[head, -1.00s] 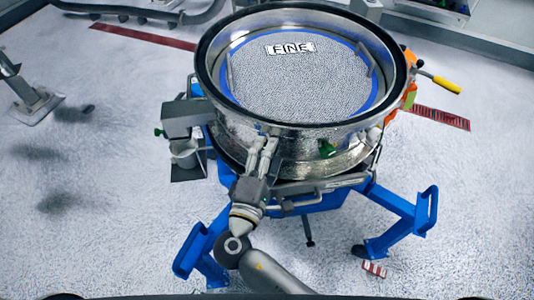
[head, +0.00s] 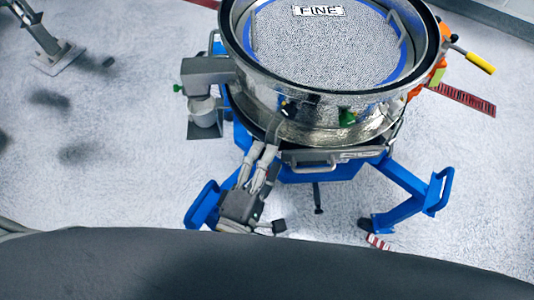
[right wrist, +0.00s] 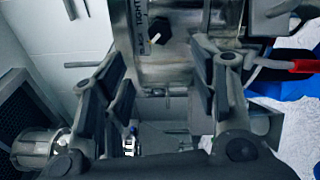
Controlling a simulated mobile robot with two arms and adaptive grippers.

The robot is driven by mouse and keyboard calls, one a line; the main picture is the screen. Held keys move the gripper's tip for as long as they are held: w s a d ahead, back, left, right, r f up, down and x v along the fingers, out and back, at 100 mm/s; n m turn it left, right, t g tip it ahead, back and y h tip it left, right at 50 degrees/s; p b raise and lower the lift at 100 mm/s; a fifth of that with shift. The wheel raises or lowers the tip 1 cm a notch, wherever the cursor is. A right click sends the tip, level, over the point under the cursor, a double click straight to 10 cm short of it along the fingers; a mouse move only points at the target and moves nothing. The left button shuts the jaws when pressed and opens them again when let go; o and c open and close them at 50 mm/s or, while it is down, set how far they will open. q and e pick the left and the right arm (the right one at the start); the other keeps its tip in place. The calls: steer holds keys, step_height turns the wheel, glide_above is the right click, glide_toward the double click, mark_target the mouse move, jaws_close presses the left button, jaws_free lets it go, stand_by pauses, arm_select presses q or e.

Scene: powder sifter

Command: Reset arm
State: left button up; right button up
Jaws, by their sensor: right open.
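The powder sifter (head: 301,128) is a round shiny metal drum on blue legs, with a grey mesh screen (head: 318,50) and a "FINE" label inside. My right gripper (head: 263,158) is just below the drum's front left side in the head view. It is open and empty. In the right wrist view my gripper (right wrist: 161,85) has its fingers wide apart, with the metal wall (right wrist: 165,65) and a dark knob (right wrist: 158,31) showing between and beyond them. I cannot tell from the pictures whether a finger touches the sifter. My left gripper is not in view.
Blue legs with handles (head: 440,192) spread out at front. A grey box (head: 208,71) juts from the drum's left, above a small pot (head: 204,112). A yellow-handled lever (head: 480,63) sticks out right. The floor at left is mostly clear.

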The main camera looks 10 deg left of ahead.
steer(key=shift+f, duration=0.1)
stand_by(0.3)
steer(key=s+d+f+g+y, duration=0.1)
steer(key=d+f+g, duration=0.2)
steer(key=f, duration=0.9)
steer(key=s+d+f+g+y, duration=0.1)
steer(key=d+f+g, duration=0.2)
steer(key=f, duration=0.8)
steer(key=s+d+f+g+y, duration=0.1)
steer(key=s+d+f+g, duration=0.15)
steer(key=f, duration=0.95)
steer(key=s+d+f+m+g+y, duration=0.2)
steer(key=s+d+f+m+g, duration=0.5)
steer(key=s+d+f+m, duration=0.7)
steer(key=s+d+f, duration=0.4)
steer(key=s+d, duration=0.1)
steer(key=s, duration=0.2)
steer(key=shift+s+f+g, duration=0.15)
steer(key=shift+f+g, duration=0.05)
steer(key=shift+g, duration=0.15)
steer(key=shift+a, duration=0.1)
